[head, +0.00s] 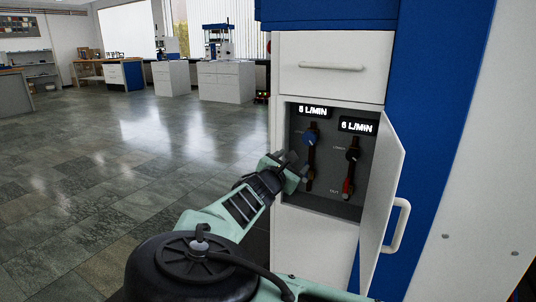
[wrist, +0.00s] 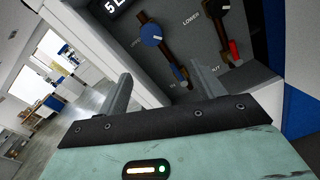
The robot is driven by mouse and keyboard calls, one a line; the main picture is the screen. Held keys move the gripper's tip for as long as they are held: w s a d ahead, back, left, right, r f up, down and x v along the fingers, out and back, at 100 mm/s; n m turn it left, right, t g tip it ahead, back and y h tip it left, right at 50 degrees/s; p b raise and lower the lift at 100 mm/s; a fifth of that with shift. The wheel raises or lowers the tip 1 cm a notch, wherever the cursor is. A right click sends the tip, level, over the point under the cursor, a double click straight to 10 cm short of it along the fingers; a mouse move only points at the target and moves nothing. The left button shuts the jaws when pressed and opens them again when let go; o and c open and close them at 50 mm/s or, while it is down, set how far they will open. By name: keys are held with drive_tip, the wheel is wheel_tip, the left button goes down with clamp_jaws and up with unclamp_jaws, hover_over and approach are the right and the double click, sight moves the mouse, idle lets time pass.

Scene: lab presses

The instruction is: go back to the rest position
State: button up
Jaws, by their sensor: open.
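My gripper (head: 292,170) is open and empty just in front of the open lower compartment of a white cabinet. Its two fingers also show in the wrist view (wrist: 160,88), spread apart, pointing toward the recessed grey panel (wrist: 190,45). A blue knob (head: 309,138) sits on the left pipe of the panel, under a "5 L/MIN" display (head: 313,111). A second pipe on the right has a dark knob (head: 353,155) and a red part (head: 347,187), under a "6 L/MIN" display (head: 357,126). The fingers appear apart from the knobs. The lower left pipe is partly hidden by my gripper.
The white cabinet door (head: 386,195) stands open to the right, its handle (head: 398,226) facing outward. A shut drawer (head: 330,72) is above the compartment. A blue and white wall panel (head: 450,100) stands at the right. The tiled floor (head: 110,180) at left is clear; benches stand far behind.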

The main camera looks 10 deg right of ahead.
drive_tip(key=s+d+f+m+g+y, duration=0.2)
drive_tip(key=s+d+f+m+g, duration=0.25)
drive_tip(key=s+f, duration=0.2)
drive_tip(key=s+d+f+m+g+y, duration=0.1)
drive_tip(key=s+d+f+m+g, duration=0.2)
drive_tip(key=s+f+m+g, duration=0.4)
drive_tip(key=s+a+r+m+g+y, duration=0.1)
drive_tip(key=s+a+r+m+y, duration=0.25)
drive_tip(key=s, duration=0.65)
drive_tip(key=s+a+r+y, duration=0.3)
drive_tip(key=s+a+r, duration=0.25)
drive_tip(key=s, duration=0.55)
drive_tip(key=s+a+r+m+g+y, duration=0.1)
drive_tip(key=s+a+r+y, duration=0.3)
drive_tip(key=s, duration=0.6)
wheel_tip(320, 180, up, 29)
drive_tip(key=h+p, duration=0.1)
drive_tip(key=p, duration=2.8)
drive_tip(key=shift+a+f, duration=0.15)
drive_tip(key=shift+a, duration=0.1)
drive_tip(key=shift+s+h, duration=0.1)
drive_tip(key=shift+h, duration=0.15)
